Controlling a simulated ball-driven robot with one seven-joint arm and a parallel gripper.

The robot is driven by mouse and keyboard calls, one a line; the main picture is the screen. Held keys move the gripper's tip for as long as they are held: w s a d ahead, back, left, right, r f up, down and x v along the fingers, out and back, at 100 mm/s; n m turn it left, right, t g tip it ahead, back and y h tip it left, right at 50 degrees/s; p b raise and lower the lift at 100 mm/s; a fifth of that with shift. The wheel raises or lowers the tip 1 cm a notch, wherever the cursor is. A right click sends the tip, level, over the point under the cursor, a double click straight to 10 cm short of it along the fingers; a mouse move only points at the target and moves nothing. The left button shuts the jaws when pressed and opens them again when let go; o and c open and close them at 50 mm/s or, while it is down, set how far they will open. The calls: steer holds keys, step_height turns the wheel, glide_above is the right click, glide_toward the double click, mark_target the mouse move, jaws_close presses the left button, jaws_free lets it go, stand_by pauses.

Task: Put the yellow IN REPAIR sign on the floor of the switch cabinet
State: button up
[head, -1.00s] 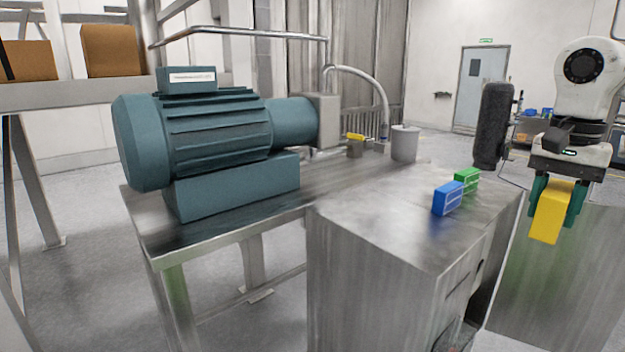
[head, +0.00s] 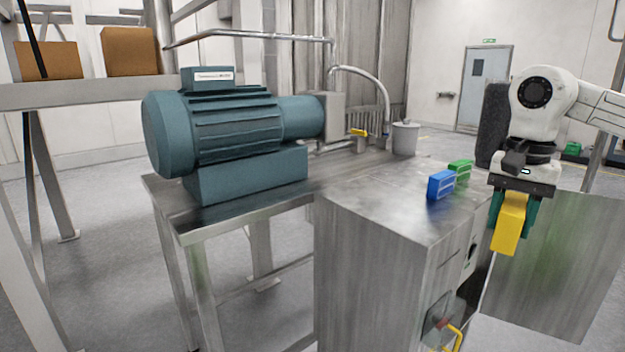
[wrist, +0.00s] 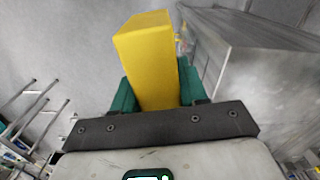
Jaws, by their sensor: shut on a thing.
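My gripper (head: 513,205) is shut on a yellow block-shaped sign (head: 508,228), which hangs below the green fingers. Any lettering on it cannot be read. In the wrist view the yellow sign (wrist: 150,60) sits between the green fingers (wrist: 157,90). The grey metal switch cabinet (head: 370,250) stands left of my gripper. Its open door (head: 560,265) sticks out to the right, behind the held sign. The sign is apart from the cabinet, in front of the opening side. The cabinet's inner floor is hidden from the head view.
A blue sign (head: 440,185) and a green sign (head: 460,170) stand on the cabinet top. A yellow handle (head: 455,338) shows low on the cabinet's front side. A teal motor (head: 235,135) sits on the metal table at left.

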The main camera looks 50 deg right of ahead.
steer(key=w+a+f+n, duration=0.5)
steer(key=w+a+f, duration=0.3)
steer(key=w+f, duration=0.3)
steer(key=w+a+f+n, duration=0.4)
steer(key=w+a+f, duration=0.4)
steer(key=w, duration=0.6)
steer(key=w+a+f+n, duration=0.2)
steer(key=a+f+n, duration=0.2)
steer(key=a+f, duration=0.6)
steer(key=w+a+f+n, duration=0.2)
steer(key=a+f+n, duration=0.35)
steer(key=a, duration=0.75)
step_height(320, 180, down, 11)
steer(key=s+a, duration=0.1)
steer(key=s, duration=0.1)
steer(key=shift+a, duration=0.25)
steer(key=shift+s, duration=0.1)
